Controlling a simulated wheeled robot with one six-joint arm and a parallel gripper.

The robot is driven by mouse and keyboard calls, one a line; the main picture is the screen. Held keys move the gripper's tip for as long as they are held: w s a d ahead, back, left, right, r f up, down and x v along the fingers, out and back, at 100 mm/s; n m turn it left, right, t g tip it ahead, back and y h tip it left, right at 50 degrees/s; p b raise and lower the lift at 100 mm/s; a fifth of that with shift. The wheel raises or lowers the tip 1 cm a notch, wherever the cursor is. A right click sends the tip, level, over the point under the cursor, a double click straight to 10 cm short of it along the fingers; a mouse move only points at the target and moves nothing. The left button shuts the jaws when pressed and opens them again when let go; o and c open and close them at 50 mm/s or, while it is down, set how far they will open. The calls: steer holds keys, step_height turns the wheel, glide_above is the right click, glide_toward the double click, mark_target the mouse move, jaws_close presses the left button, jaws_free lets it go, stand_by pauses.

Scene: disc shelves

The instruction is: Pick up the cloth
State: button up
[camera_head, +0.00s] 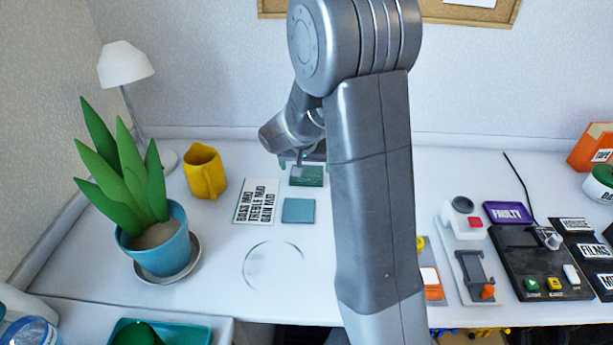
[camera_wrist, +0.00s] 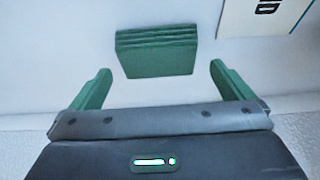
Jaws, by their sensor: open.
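The cloth (camera_head: 306,176) looks like a small dark green folded stack, lying on the white tabletop near the back wall. In the wrist view the cloth (camera_wrist: 156,50) shows layered folds along its upper side. My gripper (camera_wrist: 160,70) is open, with one green finger on each side of the cloth in the picture and clear gaps between. No finger visibly touches it. In the head view my gripper (camera_head: 303,160) is just above and behind the cloth, partly hidden by my arm.
A yellow mug (camera_head: 204,172), potted plant (camera_head: 160,245) and white lamp (camera_head: 125,65) stand left. Control devices (camera_head: 540,262) fill the right. A clear round disc (camera_head: 273,266) lies in front.

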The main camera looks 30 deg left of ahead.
mark_target(306, 172)
steer(key=x, duration=0.4)
steer(key=shift+f, duration=0.25)
steer(key=shift+c, duration=0.2)
steer(key=c, duration=0.7)
steer(key=shift+o, duration=0.2)
steer(key=shift+r, duration=0.15)
step_height(306, 172, up, 10)
steer(key=p, duration=0.1)
